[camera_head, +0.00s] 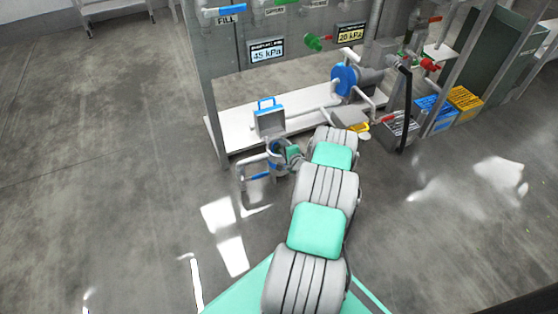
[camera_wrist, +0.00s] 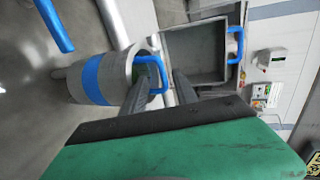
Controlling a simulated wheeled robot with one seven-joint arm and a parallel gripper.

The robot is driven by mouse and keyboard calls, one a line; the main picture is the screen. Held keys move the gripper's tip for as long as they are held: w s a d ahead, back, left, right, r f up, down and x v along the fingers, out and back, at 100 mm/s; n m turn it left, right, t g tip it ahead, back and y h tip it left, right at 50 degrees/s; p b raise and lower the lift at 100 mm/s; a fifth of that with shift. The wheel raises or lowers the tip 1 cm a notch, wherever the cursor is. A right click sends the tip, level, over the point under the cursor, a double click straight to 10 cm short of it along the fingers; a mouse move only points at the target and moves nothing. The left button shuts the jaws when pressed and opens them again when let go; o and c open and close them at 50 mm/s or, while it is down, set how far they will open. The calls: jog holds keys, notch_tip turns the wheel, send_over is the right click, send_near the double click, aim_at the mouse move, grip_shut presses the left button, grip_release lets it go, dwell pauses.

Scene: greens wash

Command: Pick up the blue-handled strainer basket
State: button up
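A grey cylindrical housing with a blue band (camera_wrist: 92,79) lies at the left of the wrist view and low beside the plinth in the head view (camera_head: 277,163). A thin blue handle (camera_wrist: 158,66) shows at its open mouth; I take it for the strainer basket's handle, with any basket body hidden inside. My gripper (camera_wrist: 160,80) has two dark fingers standing apart at this mouth, with the handle between them. Contact cannot be told. In the head view my gripper (camera_head: 292,155) is beside the housing. A separate grey open box with a blue handle (camera_wrist: 195,52) is just beyond; it stands above the plinth (camera_head: 269,123).
A bent pipe rail with a blue sleeve (camera_head: 257,177) stands left of the housing. The white plinth (camera_head: 230,128) carries pipes and a blue-flanged pump (camera_head: 345,78). A yellow-handled piece (camera_head: 352,120) and a blue crate (camera_head: 434,116) are to the right. Floor at left is clear.

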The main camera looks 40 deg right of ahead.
jog(key=b+x, duration=0.1)
jog(key=x, duration=0.3)
jog(key=shift+w+d+r+b, duration=0.1)
jog(key=shift+d+r+b, duration=0.05)
jog(key=shift+b, duration=0.15)
jog(key=shift+c, duration=0.3)
grip_shut()
dwell(0.7)
